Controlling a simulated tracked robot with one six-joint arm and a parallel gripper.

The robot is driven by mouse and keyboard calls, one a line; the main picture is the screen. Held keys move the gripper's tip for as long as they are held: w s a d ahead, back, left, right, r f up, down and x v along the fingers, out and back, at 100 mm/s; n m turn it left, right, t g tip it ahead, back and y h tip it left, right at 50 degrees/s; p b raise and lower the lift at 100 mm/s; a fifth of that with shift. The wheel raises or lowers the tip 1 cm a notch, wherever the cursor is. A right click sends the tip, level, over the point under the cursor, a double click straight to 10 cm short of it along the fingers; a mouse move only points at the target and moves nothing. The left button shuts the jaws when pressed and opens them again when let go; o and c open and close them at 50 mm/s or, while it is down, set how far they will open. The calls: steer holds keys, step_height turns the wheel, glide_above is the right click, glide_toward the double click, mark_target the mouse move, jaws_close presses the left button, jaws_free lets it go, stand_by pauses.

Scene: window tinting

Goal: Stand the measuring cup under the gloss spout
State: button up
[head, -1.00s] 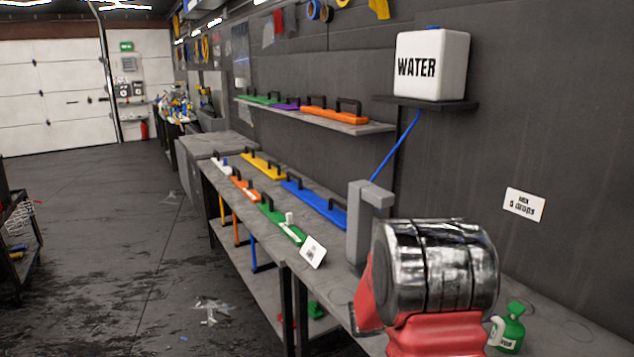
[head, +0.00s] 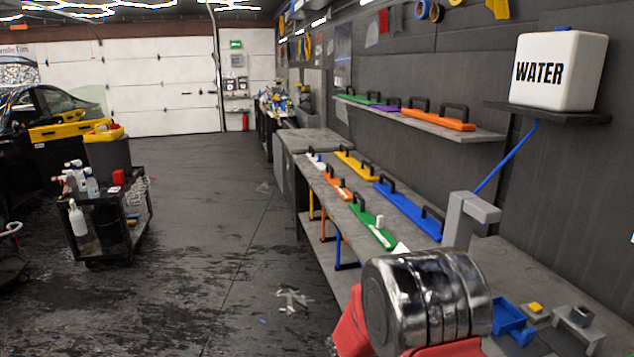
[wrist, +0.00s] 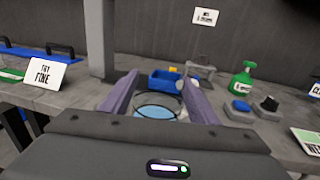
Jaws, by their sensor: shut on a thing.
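In the wrist view my gripper (wrist: 157,98) is shut on a clear round cup, which I take to be the measuring cup (wrist: 158,111). Light blue shows inside it; I cannot tell if this is liquid. My gripper's body hides its lower part, so I cannot tell if it touches the bench. A grey post with an overhanging top (head: 470,212) stands on the bench in the head view, below the blue hose. The post also shows in the wrist view (wrist: 100,40), left of the cup. No spout is readably labelled gloss. My arm hides the gripper and cup in the head view.
A blue tray (wrist: 165,80), a green bottle (wrist: 243,82), a blue-topped block (wrist: 240,108) and a black-knobbed block (wrist: 268,107) stand beyond and right of the cup. A "TRY FINE" card (wrist: 43,73) is left. A cart (head: 105,215) stands across the open floor.

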steer(key=w+a+f+n+t+y, duration=0.1)
steer(key=w+a+f+n+t, duration=0.15)
steer(key=a, duration=0.45)
steer(key=s+a+f+t+y, duration=0.1)
steer(key=s+f+t, duration=0.1)
steer(key=s+f, duration=0.6)
step_height(320, 180, down, 4)
steer(key=shift+s+r+n+y, duration=0.1)
steer(key=shift+s+n+y, duration=0.15)
steer(key=shift+n+y, duration=0.2)
steer(key=shift+a, duration=0.1)
steer(key=a+n+t+y, duration=0.4)
steer(key=a+y, duration=0.1)
steer(key=a, duration=0.2)
steer(key=shift+n, duration=0.3)
steer(key=shift+s, duration=0.1)
